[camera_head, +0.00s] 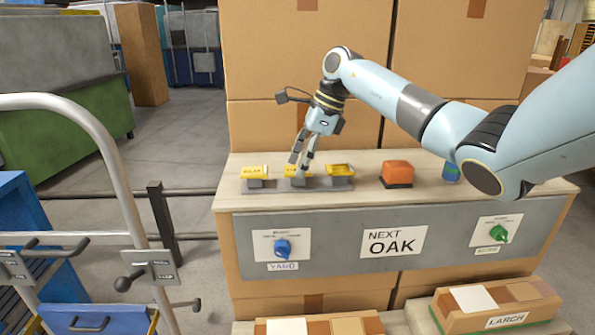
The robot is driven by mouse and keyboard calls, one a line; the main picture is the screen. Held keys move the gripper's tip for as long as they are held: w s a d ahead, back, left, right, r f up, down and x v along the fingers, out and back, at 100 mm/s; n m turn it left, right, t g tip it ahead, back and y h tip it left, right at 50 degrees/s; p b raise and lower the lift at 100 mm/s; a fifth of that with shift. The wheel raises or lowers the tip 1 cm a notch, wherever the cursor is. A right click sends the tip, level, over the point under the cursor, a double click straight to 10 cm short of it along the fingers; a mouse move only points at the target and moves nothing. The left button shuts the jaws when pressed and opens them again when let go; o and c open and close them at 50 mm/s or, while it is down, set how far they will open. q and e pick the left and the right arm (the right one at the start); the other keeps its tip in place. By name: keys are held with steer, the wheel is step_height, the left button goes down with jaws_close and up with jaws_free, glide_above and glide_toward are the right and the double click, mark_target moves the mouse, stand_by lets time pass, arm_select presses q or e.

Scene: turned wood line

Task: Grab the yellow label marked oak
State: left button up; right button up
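Three yellow labels stand in a row on grey holders on the wooden bench top: a left one (255,171), a middle one (290,171) and a right one (340,170). The lettering on them is too small to read surely, so I cannot tell which is marked oak. My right gripper (301,163) points down at the middle label, its fingers partly in front of it. Whether the fingers touch or hold that label cannot be made out. My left gripper is not in view.
An orange block (397,172) on a dark base and a blue-green item (451,171) sit right of the labels. The grey front panel (340,221) has a "NEXT OAK" sign (393,241), a blue knob (283,247) and a green knob (498,233). Cardboard boxes (300,50) stand behind.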

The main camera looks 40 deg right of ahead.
steer(key=shift+c, duration=0.5)
steer(key=shift+r, duration=0.15)
steer(key=shift+r, duration=0.3)
steer(key=v, duration=0.1)
steer(key=b+v, duration=0.1)
steer(key=v, duration=0.1)
steer(key=shift+a+r, duration=0.15)
steer(key=shift+r, duration=0.2)
steer(key=s+d+r, duration=0.3)
steer(key=s+r, duration=0.3)
steer(key=s, duration=0.4)
steer(key=shift+r, duration=0.3)
steer(key=shift+s, duration=0.15)
